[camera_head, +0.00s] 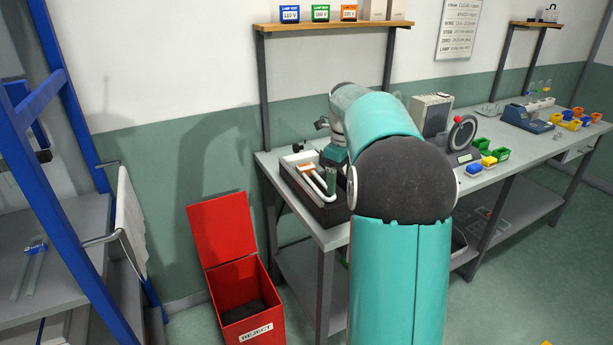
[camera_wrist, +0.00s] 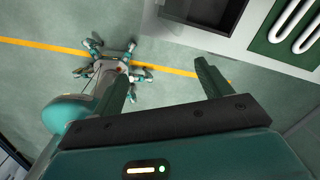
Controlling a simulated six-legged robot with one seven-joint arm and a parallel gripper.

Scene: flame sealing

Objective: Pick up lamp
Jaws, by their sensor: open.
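White U-shaped glass tubes, which look like the lamps, lie on a green panel at the top right of the wrist view (camera_wrist: 292,18). In the head view, a white bent tube (camera_head: 318,181) shows in a dark-sided tray (camera_head: 327,213) at the bench's near left corner. My gripper (camera_wrist: 163,70) is open, with nothing between its two dark green fingers. The tubes lie beyond the right finger, apart from it. In the head view my arm hides part of the tray, and the gripper's fingers are hard to make out beside the tube.
The workbench (camera_head: 333,238) runs to the right with instruments and coloured bins (camera_head: 488,161). A red reject bin (camera_head: 240,285) stands on the floor left of it. A shelf (camera_head: 330,26) hangs above. A blue-framed rack (camera_head: 85,225) is at far left.

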